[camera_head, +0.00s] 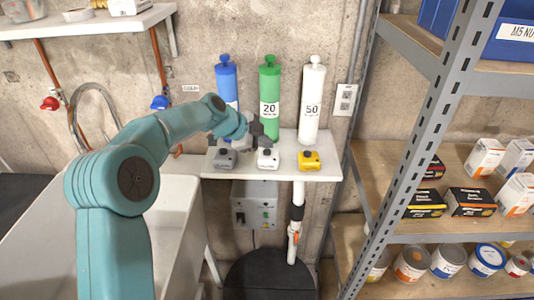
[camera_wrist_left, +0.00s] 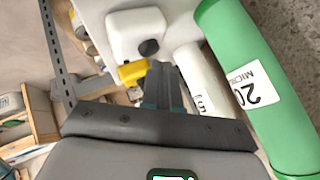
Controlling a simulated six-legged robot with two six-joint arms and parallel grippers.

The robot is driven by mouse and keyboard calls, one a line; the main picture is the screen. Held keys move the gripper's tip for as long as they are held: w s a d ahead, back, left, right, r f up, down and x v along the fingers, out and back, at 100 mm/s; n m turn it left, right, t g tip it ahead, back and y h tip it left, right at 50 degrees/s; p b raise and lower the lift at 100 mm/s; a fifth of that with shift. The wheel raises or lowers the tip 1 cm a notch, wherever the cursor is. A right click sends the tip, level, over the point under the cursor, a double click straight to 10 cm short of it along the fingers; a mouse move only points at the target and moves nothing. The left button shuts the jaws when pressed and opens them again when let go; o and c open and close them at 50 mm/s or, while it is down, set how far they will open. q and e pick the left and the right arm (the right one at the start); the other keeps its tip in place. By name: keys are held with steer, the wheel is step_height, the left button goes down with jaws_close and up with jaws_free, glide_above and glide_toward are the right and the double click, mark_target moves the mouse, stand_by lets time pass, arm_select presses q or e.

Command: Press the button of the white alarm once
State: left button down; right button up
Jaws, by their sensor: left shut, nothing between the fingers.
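The white alarm (camera_head: 268,160) is a small white box with a dark button on top. It stands on the white wall shelf (camera_head: 325,170) between a grey alarm (camera_head: 225,159) and a yellow alarm (camera_head: 309,162). My left gripper (camera_head: 257,133) is shut and empty, just above and slightly left of the white alarm in the head view. The yellow alarm (camera_wrist_left: 133,72) lies close to the fingertips there. My right gripper is not in view.
Behind the alarms stand a blue bottle (camera_head: 226,82), a green bottle (camera_head: 269,95) marked 20 and a white bottle (camera_head: 312,102) marked 50. A metal rack (camera_head: 420,110) with boxes and cans stands at right. A white sink (camera_head: 175,225) is below my left arm.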

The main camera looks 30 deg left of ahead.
mark_target(264, 153)
arm_select(q)
steer(key=shift+f+b, duration=0.55)
steer(key=shift+b, duration=0.15)
stand_by(0.9)
stand_by(0.3)
steer(key=shift+r+p, duration=0.35)
steer(key=shift+r, duration=0.55)
steer(key=shift+r+p, duration=1.5)
steer(key=shift+r, duration=1.05)
steer(key=shift+f, duration=0.1)
